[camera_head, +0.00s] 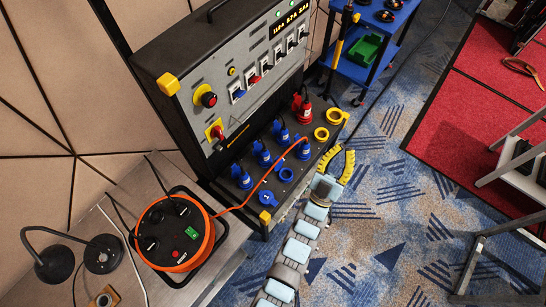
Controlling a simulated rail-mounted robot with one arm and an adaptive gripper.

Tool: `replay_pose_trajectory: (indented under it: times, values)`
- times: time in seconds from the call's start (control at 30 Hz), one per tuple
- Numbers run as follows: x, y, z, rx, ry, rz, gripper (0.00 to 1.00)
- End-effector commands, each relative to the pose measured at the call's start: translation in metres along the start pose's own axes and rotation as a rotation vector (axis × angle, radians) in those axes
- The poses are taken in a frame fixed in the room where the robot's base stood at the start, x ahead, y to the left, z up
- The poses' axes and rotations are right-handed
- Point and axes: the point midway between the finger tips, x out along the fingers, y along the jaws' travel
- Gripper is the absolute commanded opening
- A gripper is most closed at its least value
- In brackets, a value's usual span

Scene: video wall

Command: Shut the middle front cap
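The power box's sloped socket panel (253,205) carries several blue sockets in rows. The middle front socket (286,174) shows a round blue rim; its cap's exact angle is too small to tell. To its left in the front row is another blue socket with a cap (266,198). To its right a blue plug (302,151) joins an orange cable. My gripper (344,152) has yellow fingers, spread apart and empty. It is above the floor to the right of the panel, apart from the middle front socket.
Two yellow sockets (321,133) and a red plug (302,108) sit at the panel's right end. The orange cable (262,180) runs across the panel to a cable reel (174,232). A blue cart (352,66) stands behind. Carpet (395,205) to the right is clear.

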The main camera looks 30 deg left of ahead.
Motion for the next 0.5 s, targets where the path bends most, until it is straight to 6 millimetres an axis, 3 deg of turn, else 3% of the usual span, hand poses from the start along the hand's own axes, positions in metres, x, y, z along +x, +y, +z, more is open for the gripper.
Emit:
replay_pose_trajectory:
  times: [0.03,0.2,0.5]
  values:
    - [0.005,-0.01,0.028,-0.014,-0.055,-0.013,0.0]
    - [0.017,-0.043,0.116,-0.071,-0.282,-0.082,0.0]
    - [0.012,-0.112,0.244,-0.169,-0.657,-0.276,0.0]
